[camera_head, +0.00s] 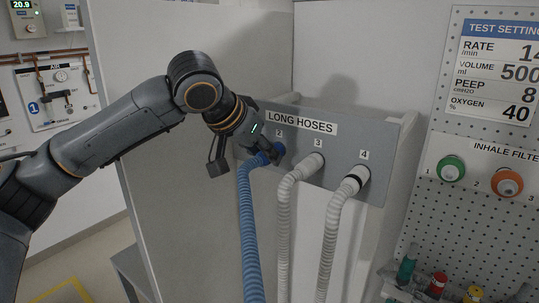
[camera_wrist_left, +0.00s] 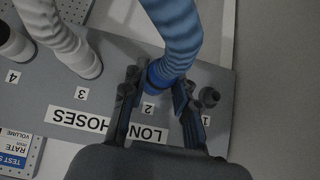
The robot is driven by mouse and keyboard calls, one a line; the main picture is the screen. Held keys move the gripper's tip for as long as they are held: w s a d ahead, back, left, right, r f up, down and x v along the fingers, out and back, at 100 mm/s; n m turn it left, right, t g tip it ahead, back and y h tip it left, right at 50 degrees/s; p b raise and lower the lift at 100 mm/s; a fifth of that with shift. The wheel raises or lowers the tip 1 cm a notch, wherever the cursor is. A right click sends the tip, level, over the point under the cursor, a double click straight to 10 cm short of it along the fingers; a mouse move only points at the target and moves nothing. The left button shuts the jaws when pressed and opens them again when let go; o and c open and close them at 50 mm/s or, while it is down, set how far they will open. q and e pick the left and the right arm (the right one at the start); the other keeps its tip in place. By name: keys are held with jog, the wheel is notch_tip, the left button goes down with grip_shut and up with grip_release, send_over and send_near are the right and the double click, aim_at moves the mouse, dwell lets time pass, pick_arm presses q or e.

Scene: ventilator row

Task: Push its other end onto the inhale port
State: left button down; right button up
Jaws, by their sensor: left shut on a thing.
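A blue corrugated hose (camera_head: 247,225) hangs from position 2 of a grey panel labelled LONG HOSES. Its upper end has a darker blue cuff, which shows in the wrist view (camera_wrist_left: 158,76). My left gripper (camera_head: 266,155) is shut on this cuff, close in front of the panel. In the wrist view its two fingers (camera_wrist_left: 157,85) stand on either side of the cuff. I cannot tell whether the cuff still sits on its peg. The hose's lower end runs out of the bottom of the head view. No inhale port is recognisable in view. My right gripper is not in view.
Two white hoses hang at position 3 (camera_head: 285,210) and position 4 (camera_head: 332,225), close beside the blue one. A bare dark peg (camera_wrist_left: 209,96) is at position 1. Green (camera_head: 451,168) and orange (camera_head: 507,182) inhale filters are on a pegboard at the right.

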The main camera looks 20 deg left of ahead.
pick_arm(q)
jog(key=shift+s+f, duration=0.1)
jog(key=shift+f, duration=0.1)
jog(key=shift+s+a+r, duration=0.15)
jog(key=shift+s+a, duration=0.15)
jog(key=shift+s, duration=0.35)
jog(key=shift+s+a, duration=0.2)
jog(key=shift+s, duration=0.45)
jog(key=shift+s+a, duration=0.25)
jog(key=shift+s, duration=0.35)
jog(key=shift+s+a, duration=0.2)
jog(key=shift+s, duration=0.45)
